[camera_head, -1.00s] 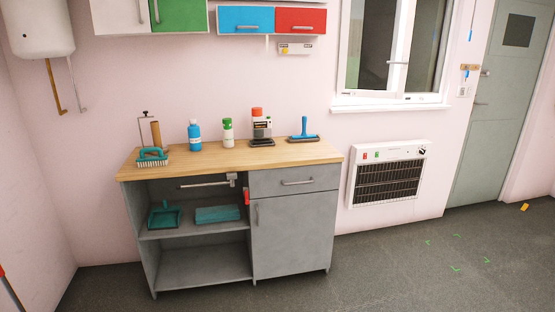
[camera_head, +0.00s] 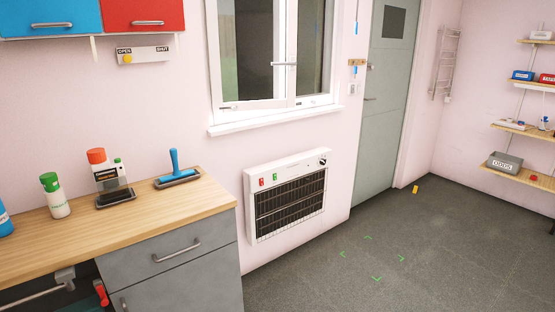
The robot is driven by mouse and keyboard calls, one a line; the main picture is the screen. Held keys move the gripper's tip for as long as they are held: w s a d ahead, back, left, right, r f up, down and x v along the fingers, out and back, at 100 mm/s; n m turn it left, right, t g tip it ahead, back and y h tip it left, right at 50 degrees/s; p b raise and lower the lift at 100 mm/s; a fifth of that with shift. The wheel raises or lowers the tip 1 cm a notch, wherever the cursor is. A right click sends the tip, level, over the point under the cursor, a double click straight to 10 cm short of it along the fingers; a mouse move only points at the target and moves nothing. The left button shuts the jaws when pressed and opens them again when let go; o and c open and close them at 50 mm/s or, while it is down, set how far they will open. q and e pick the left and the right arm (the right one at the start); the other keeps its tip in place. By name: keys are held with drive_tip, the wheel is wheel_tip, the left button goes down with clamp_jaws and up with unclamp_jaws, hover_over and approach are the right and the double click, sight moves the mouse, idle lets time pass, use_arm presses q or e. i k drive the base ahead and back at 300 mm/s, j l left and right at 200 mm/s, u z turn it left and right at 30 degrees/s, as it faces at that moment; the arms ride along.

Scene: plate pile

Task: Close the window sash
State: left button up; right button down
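The white-framed window (camera_head: 215,62) is on the pink wall above the heater, with two dark glass panes side by side. A lever handle (camera_head: 285,64) sticks out level at the middle upright of the window. I cannot tell from this angle whether a sash stands ajar. A small sign plate marked OPEN and SHUT (camera_head: 147,54) is on the wall left of the window, with a yellow knob (camera_head: 127,59) near the OPEN end. Neither of my grippers is in view.
A wood-topped counter (camera_head: 110,238) with bottles and a blue-handled tool (camera_head: 175,165) stands at left. A wall heater (camera_head: 290,196) is below the white sill (camera_head: 270,120). A grey door (camera_head: 385,120) and shelves (camera_head: 520,128) are further right. The floor ahead, with green corner marks, is clear.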

sight(210, 9)
drive_tip(key=i+l+u, duration=0.1)
drive_tip(key=i, duration=0.25)
drive_tip(key=i+l, duration=0.15)
drive_tip(key=i, duration=0.25)
drive_tip(key=i+l+u, duration=0.15)
drive_tip(key=i, duration=0.2)
